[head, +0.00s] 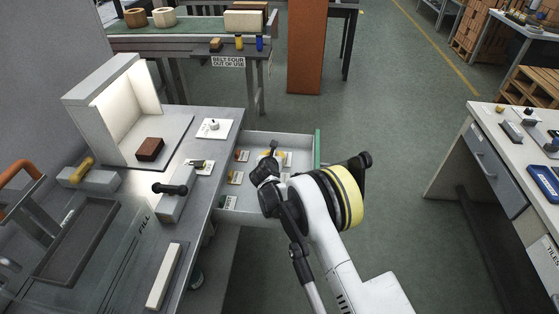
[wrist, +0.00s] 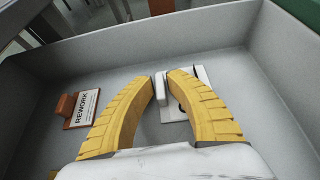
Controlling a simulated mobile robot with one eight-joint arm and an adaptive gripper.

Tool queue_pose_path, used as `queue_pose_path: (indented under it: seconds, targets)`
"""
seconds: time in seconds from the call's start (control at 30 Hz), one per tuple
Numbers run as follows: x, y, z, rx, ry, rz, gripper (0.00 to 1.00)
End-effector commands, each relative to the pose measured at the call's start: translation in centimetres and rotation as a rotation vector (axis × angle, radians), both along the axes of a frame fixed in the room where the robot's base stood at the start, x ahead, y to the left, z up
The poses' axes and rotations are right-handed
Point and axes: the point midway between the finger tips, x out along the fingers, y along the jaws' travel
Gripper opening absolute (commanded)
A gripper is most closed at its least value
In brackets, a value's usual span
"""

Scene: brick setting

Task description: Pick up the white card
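A white card (wrist: 188,92) with a dark mark lies on the floor of the grey drawer in the wrist view. A pale block (wrist: 160,88) stands at its left side. My gripper (wrist: 161,76) has two yellow ridged fingers, parted by a narrow gap, with the block showing between their tips. Contact with the block cannot be made out. The right finger hides part of the card. In the head view my gripper (head: 268,154) reaches down into the open drawer, and a white card (head: 287,158) shows just right of it.
A REWORK card (wrist: 87,108) with a brown block lies left of the fingers. The drawer (head: 262,138) has raised walls and holds several small cards. The bench beside it carries a light booth (head: 117,100), a brown block (head: 149,149) and a dark tray (head: 78,240).

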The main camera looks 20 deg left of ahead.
Motion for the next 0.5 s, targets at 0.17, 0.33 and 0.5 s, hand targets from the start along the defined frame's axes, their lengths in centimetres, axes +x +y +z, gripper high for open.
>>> queue_pose_path:
  seconds: [0.17,0.33,0.5]
  targets:
    - [-0.02,-0.02,0.06,0.000,0.000,0.000,0.00]
    - [-0.03,-0.02,0.05,0.001,0.000,0.000,0.00]
    - [-0.03,-0.02,0.11,0.001,0.000,0.000,0.00]
